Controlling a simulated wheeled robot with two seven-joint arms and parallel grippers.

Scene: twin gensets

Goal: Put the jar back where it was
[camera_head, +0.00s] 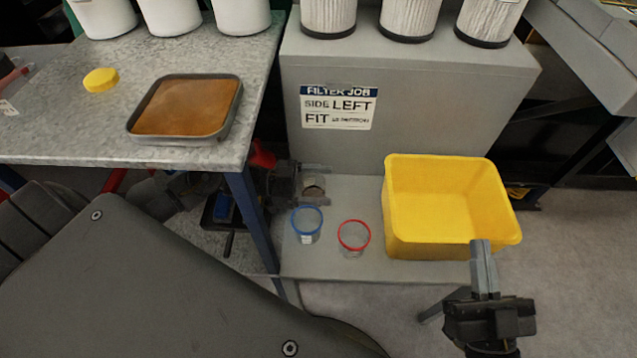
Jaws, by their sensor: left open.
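A clear jar with a blue rim (307,224) and a clear jar with a red rim (353,238) stand upright on the low grey shelf, left of the yellow bin. My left gripper (318,185) reaches in beneath the table edge, just behind the blue-rimmed jar. Its fingers are apart, one farther back and one nearer. A small, pale round thing (312,187) shows between them; I cannot tell whether it is another jar. My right gripper (482,262) points up the picture in front of the yellow bin. Its fingers are seen edge-on, so their opening is unclear.
The yellow bin (402,235) is empty. A grey cabinet (450,95) with a "FILTER JOB, SIDE LEFT" label (338,107) carries several filters. The table (60,130) holds a brown-filled tray (187,139), a yellow lid (100,80) and white canisters (172,16). Its blue leg (252,215) stands near my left arm.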

